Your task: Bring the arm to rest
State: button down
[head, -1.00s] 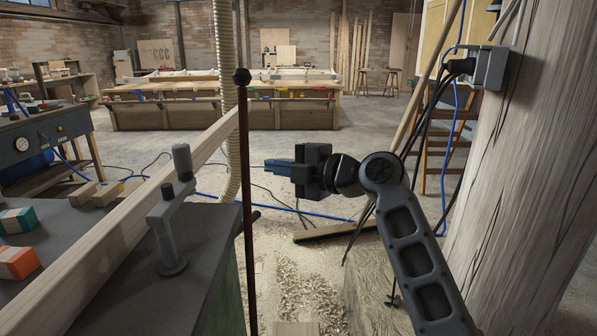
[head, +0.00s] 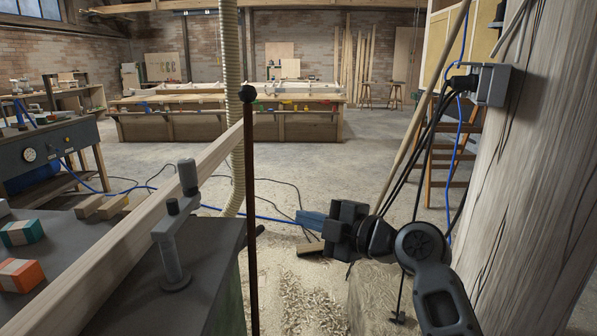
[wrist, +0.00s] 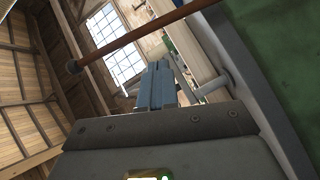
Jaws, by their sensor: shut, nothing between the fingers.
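My gripper (head: 311,221) hangs in the lower middle right of the head view, over the sawdust-strewn floor. Its blue fingers point left and are closed together, with nothing between them. The arm comes up from the bottom right of the head view. In the wrist view my gripper (wrist: 157,88) shows its blue fingers together, with windows and roof beams behind.
A dark rod with a ball end (head: 249,200) stands just left of my gripper, beside a dark machine (head: 205,265) carrying a long wooden board (head: 125,225). A wooden post (head: 525,190) with a socket box (head: 492,85) and hanging cables rises at the right. Workbenches (head: 200,127) stand far back.

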jog(key=s+d+f+m+t+h+p, duration=0.2)
jog(key=s+d+f+m+h, duration=0.15)
jog(key=s+f+m, duration=0.4)
jog(key=s+d+f+m+t+h+p, duration=0.1)
jog(key=s+d+f+m+h, duration=0.3)
jog(key=s+f, duration=0.55)
jog(key=s+d+r+m+h+p, duration=0.1)
jog(key=s+d+m, duration=0.25)
jog(key=s, duration=0.55)
jog(key=s+d+m+h+p, duration=0.2)
jog(key=s+d+m, duration=0.15)
jog(key=s, duration=0.55)
jog(key=s+d+r+m+h+p, duration=0.1)
jog(key=s+d+r+m, duration=0.1)
jog(key=s+r, duration=0.4)
jog(key=s+d+r+m+t+h+p, duration=0.1)
jog(key=s+d+r+m, duration=0.1)
jog(key=s+r, duration=0.5)
jog(key=s+m, duration=0.1)
jog(key=s, duration=0.4)
jog(key=shift+s+d+r+p, duration=0.15)
jog(key=shift+d+r+p, duration=0.1)
jog(key=shift+d+p, duration=0.15)
